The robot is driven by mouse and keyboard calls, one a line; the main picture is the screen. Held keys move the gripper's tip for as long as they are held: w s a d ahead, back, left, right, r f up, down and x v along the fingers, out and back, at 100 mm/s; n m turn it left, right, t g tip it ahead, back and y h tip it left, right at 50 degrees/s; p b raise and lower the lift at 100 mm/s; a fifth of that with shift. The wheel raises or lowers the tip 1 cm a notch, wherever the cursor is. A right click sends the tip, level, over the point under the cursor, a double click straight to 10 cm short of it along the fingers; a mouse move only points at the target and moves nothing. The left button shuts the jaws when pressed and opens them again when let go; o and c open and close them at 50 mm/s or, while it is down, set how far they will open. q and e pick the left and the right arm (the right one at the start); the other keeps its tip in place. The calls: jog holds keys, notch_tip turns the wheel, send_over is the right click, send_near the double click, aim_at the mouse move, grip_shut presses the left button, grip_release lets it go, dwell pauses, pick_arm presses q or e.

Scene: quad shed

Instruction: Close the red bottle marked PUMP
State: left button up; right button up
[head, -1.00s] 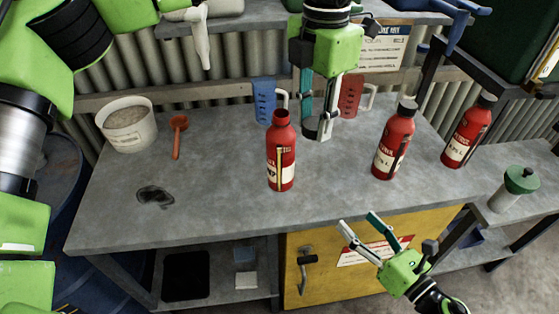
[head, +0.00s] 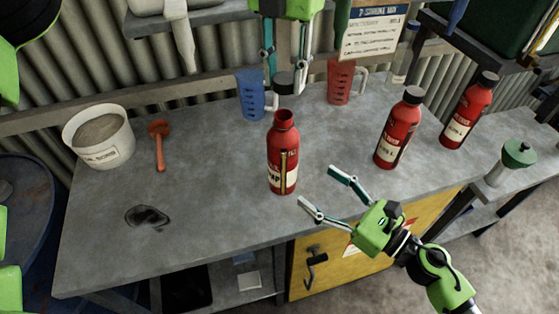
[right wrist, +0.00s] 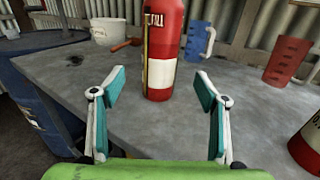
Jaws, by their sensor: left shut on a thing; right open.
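The red bottle marked PUMP (head: 283,150) stands upright on the grey bench with its neck open and bare; only part of the label word shows. In the right wrist view the red bottle (right wrist: 163,45) stands ahead, between the lines of the fingers. My left gripper (head: 285,84) is shut on a black cap (head: 284,80), held above and slightly behind the open neck, apart from it. My right gripper (head: 318,186) is open and empty at the bench's front edge, close to the bottle's lower right side; its fingers also show in the right wrist view (right wrist: 160,88).
Two capped red bottles (head: 400,130) (head: 468,112) stand to the right. A blue jug (head: 250,96) and a red jug (head: 340,84) stand behind. A white tub (head: 100,138) and an orange scoop (head: 159,145) are at left, near a dark stain (head: 148,217).

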aim_at(282, 161)
pick_arm(q)
jog(key=shift+s+d, duration=0.1)
jog(key=shift+a, duration=0.2)
pick_arm(e)
jog(key=x, duration=1.2)
jog(key=shift+a, duration=0.1)
jog(key=c, duration=1.7)
pick_arm(q)
jog(key=shift+f, duration=2.5)
